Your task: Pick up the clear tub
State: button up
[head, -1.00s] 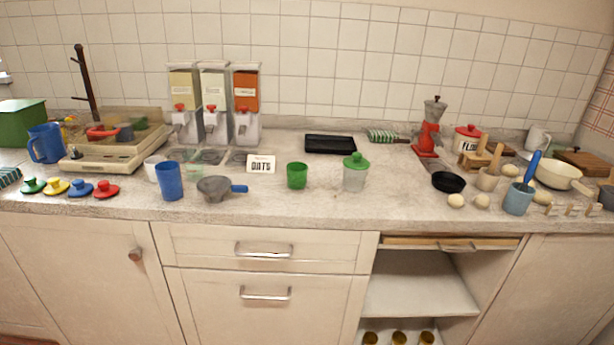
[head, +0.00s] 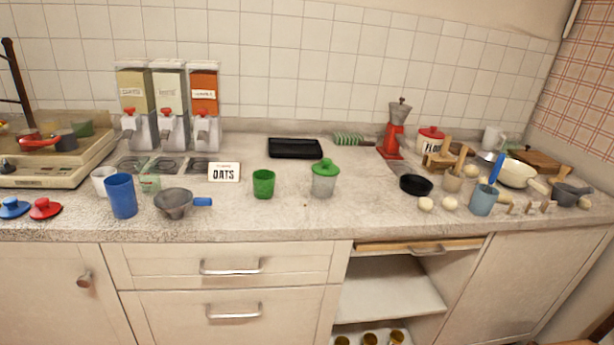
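A clear tub (head: 324,183) with a green lid stands upright on the pale stone counter, right of the middle in the head view. A green cup (head: 263,184) stands a little to its left, apart from it. Nothing stands directly in front of the tub. My gripper is not in view.
The counter (head: 330,220) is bare in front of the tub. A black tray (head: 295,148) lies behind it. A black pan (head: 416,185) and eggs (head: 425,204) are to the right.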

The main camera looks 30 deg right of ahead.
aim_at(324, 187)
jog(key=i, duration=1.45)
jog(key=z, duration=0.1)
